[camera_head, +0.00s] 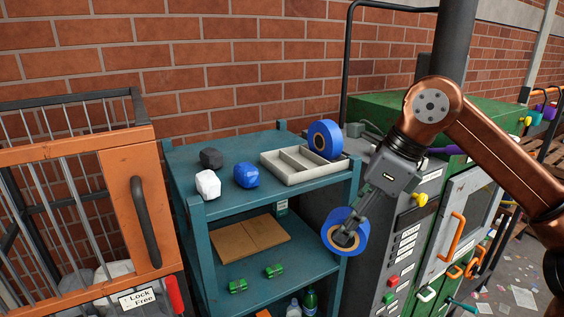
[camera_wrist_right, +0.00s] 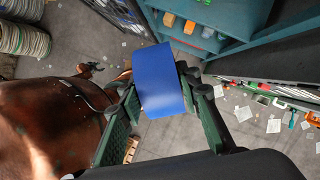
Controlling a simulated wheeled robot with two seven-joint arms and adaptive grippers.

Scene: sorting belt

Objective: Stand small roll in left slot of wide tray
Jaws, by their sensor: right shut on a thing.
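A blue roll (camera_head: 332,217) with a tan core hangs in my right gripper (camera_head: 347,238), to the front right of the shelf unit and below its top. My right gripper is shut on this roll. In the right wrist view the roll's blue face (camera_wrist_right: 160,82) sits between the two fingers (camera_wrist_right: 168,98). The wide tray (camera_head: 318,177), pale grey with dividers, lies on the shelf top; its left part looks empty. Another blue roll (camera_head: 314,137) stands upright at the tray's right end. My left gripper is out of view.
On the teal shelf top (camera_head: 222,197), a dark lump (camera_head: 211,158), a white lump (camera_head: 207,184) and a blue lump (camera_head: 246,175) lie left of the tray. Cardboard (camera_head: 249,238) and green blocks lie on lower shelves. A green and grey machine (camera_head: 405,245) stands close on the right.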

